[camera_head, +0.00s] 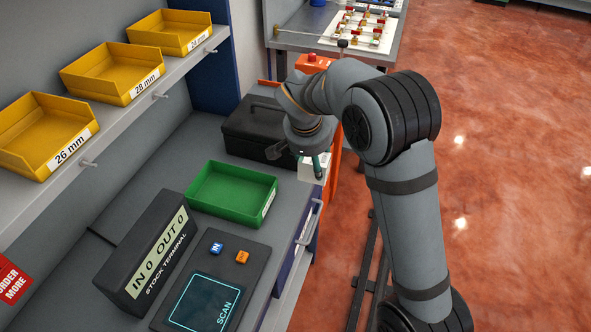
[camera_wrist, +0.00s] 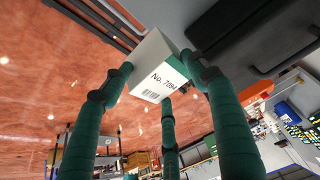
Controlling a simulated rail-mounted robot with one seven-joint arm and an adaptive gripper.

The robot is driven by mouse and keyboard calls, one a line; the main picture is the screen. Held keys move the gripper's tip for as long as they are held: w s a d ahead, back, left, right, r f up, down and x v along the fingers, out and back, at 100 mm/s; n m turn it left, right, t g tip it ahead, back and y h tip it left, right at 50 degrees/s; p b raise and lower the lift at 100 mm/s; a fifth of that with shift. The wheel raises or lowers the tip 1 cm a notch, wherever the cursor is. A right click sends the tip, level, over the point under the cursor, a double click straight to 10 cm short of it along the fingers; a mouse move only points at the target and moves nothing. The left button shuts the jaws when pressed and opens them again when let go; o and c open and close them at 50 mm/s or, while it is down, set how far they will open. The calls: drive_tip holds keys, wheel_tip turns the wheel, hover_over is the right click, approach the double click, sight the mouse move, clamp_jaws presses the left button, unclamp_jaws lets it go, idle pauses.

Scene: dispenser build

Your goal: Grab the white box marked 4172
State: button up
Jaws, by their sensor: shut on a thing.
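A white box (camera_head: 307,172) with a green part hangs below my wrist in the head view, just off the counter's right edge. In the wrist view the white box (camera_wrist: 150,55) has a barcode and a printed number that looks like "No. 7284", not 4172; its last digits are hard to read. My gripper (camera_wrist: 161,78) has green fingers around the box and is shut on it. In the head view my gripper (camera_head: 316,163) is largely hidden by my wrist. I see no box marked 4172.
A green tray (camera_head: 213,212), a black case (camera_head: 258,125) and a stock terminal (camera_head: 150,255) with a scan pad (camera_head: 205,310) stand on the counter (camera_head: 165,180). Yellow bins (camera_head: 110,70) line the shelf. Open red floor (camera_head: 510,150) lies to the right.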

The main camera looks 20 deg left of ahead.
drive_tip(key=d+r+b, duration=0.1)
drive_tip(key=d+r, duration=0.2)
drive_tip(key=d, duration=0.2)
drive_tip(key=shift+w+d+r, duration=0.15)
drive_tip(key=shift+d+r, duration=0.25)
drive_tip(key=s+a+n, duration=0.1)
drive_tip(key=s+a+f+n+y, duration=0.1)
drive_tip(key=n, duration=0.1)
drive_tip(key=shift+s+a+f, duration=0.3)
drive_tip(key=shift+s+a, duration=0.05)
drive_tip(key=s+d+m+h, duration=0.1)
drive_tip(key=s+d, duration=0.2)
drive_tip(key=d, duration=1.1)
drive_tip(key=s+d+m, duration=0.2)
drive_tip(key=s+d, duration=0.1)
drive_tip(key=d, duration=1.1)
drive_tip(key=shift+n, duration=0.3)
drive_tip(key=s+r, duration=0.1)
drive_tip(key=s, duration=0.2)
drive_tip(key=s+r, duration=0.1)
drive_tip(key=s, duration=0.3)
drive_tip(key=s+r, duration=0.1)
drive_tip(key=s, duration=0.3)
drive_tip(key=shift+s+d, duration=0.15)
